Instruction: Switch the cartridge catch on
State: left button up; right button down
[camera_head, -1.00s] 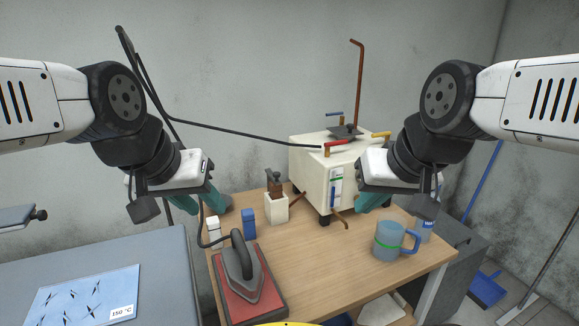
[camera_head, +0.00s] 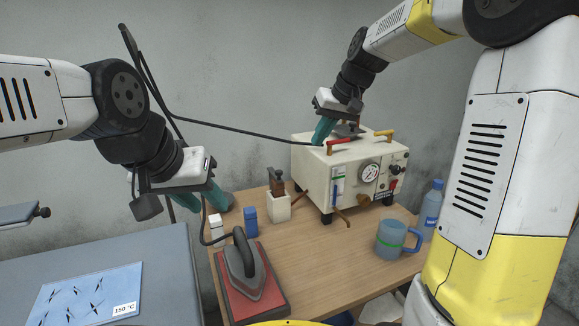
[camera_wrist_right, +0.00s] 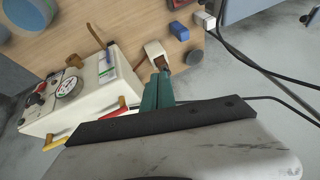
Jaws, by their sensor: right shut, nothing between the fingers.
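The cream machine box (camera_head: 312,170) stands at the back of the wooden table. On its top are a red-handled lever (camera_head: 345,140) and a yellow-handled lever (camera_head: 383,134); I cannot tell which part is the cartridge catch. My right gripper (camera_head: 320,140) is shut and empty, pointing down at the top's left back, beside the red lever; contact is unclear. It hides the blue-handled part there. In the right wrist view its teal fingers (camera_wrist_right: 158,88) are together, with the red lever (camera_wrist_right: 126,110) beside them. My left gripper (camera_head: 204,205) is open and empty at the table's left edge.
The machine's front has a gauge (camera_head: 369,173) and a blue strip lever (camera_head: 334,193). A pale block with a brown handle (camera_head: 279,208), a blue block (camera_head: 250,220), an iron (camera_head: 242,268), a mug (camera_head: 392,240) and a bottle (camera_head: 431,208) stand around it. A black hose runs behind.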

jog(key=w+a+f+y, duration=0.1)
jog(key=w+f, duration=0.3)
jog(key=w, duration=0.2)
jog(key=w+a+f+g+y, duration=0.1)
jog(key=w+f, duration=0.3)
jog(key=w, duration=0.3)
jog(key=shift+w+a+f+n, duration=0.15)
jog(key=shift+a+f+n, duration=0.1)
jog(key=shift+n, duration=0.15)
jog(key=x, duration=1)
